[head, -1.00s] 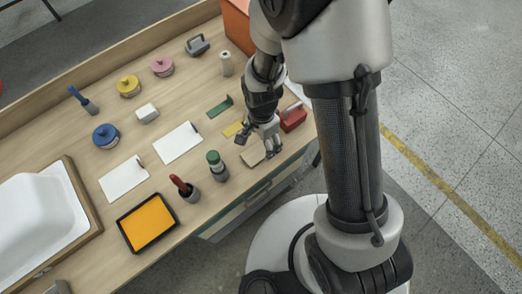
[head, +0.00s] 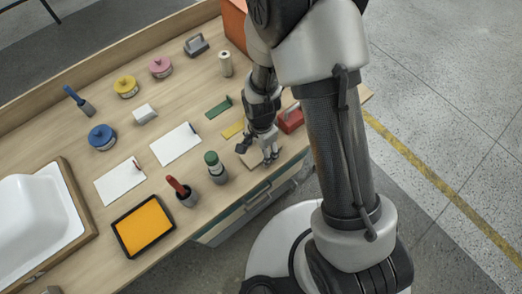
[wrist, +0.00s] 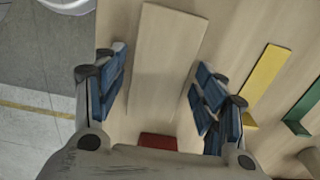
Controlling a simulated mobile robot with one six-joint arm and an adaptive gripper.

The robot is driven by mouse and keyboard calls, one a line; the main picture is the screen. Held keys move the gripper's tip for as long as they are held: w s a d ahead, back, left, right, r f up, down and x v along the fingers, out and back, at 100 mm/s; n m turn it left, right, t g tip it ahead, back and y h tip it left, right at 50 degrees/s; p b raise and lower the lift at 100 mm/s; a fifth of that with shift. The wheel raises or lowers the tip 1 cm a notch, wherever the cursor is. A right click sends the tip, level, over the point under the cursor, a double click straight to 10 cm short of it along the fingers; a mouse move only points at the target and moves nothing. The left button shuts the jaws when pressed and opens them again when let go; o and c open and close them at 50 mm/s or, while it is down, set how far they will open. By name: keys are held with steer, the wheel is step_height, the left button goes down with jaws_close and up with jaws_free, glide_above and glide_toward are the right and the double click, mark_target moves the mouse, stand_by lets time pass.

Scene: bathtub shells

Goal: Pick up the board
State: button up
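The board is a flat, pale wooden plate (wrist: 168,55) lying on the table, nearly the same colour as the tabletop. In the wrist view it runs lengthwise between my two fingers, with space on both sides. In the head view the board (head: 247,156) is partly hidden by my fingers. My gripper (wrist: 160,85) is open and empty, with its blue-padded fingers apart. It also shows in the head view (head: 259,157), low over the board near the table's front edge. I cannot tell how high the fingertips are above the table.
A yellow scraper (wrist: 265,78) and a green one (wrist: 304,108) lie beside the board. A red block-like item (wrist: 158,141) is close to my gripper. A green-capped bottle (head: 215,167) and a red-handled tool in a cup (head: 182,191) stand to the left in the head view.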

steer(key=c, duration=0.9)
steer(key=shift+r, duration=0.15)
